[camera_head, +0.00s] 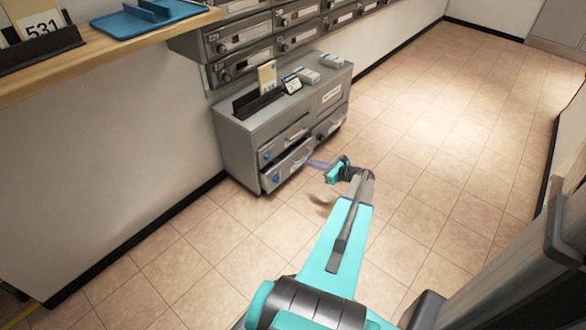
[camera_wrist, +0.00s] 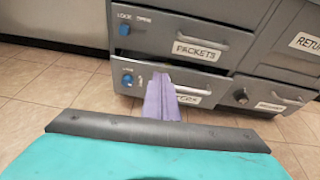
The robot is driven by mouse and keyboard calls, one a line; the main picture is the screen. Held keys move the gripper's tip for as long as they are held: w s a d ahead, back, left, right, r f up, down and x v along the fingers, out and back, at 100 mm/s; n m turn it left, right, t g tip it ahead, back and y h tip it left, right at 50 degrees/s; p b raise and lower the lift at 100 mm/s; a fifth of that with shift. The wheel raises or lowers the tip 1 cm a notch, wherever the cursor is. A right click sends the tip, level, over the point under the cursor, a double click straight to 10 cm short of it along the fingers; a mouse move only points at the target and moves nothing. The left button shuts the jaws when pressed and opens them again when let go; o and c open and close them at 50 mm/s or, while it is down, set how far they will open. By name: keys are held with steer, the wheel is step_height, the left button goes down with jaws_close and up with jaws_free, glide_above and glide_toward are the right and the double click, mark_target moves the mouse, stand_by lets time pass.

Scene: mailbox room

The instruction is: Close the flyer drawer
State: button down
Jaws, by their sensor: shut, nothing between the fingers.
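The flyer drawer (camera_head: 288,167) is the lower left drawer of a grey cabinet. It stands out a little from the cabinet in the head view. In the wrist view its front (camera_wrist: 133,82) has a blue knob, a metal handle and a white label partly covered by my fingers. My gripper (camera_head: 316,163) is shut and empty, its purple fingers pointing at the drawer front. In the wrist view the fingers (camera_wrist: 160,80) overlap the handle and label; I cannot tell if they touch the front.
The PACKETS drawer (camera_wrist: 180,38) is above it. Another drawer (camera_wrist: 266,96) with a round knob is to its right. A card holder (camera_head: 258,101) and small boxes stand on the cabinet top (camera_head: 240,122). The tiled floor (camera_head: 420,150) to the right is clear.

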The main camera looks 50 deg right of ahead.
steer(key=shift+m, duration=0.3)
steer(key=s+f, duration=0.1)
steer(key=f, duration=0.1)
steer(key=s+f+b, duration=0.1)
steer(key=shift+f, duration=0.35)
steer(key=shift+w+f, duration=0.1)
steer(key=b, duration=0.5)
glide_toward(287, 160)
steer(key=x, duration=0.4)
steer(key=shift+w+f, duration=0.25)
steer(key=shift+f, duration=0.15)
steer(key=shift+w+r, duration=0.15)
steer(key=shift+w, duration=0.6)
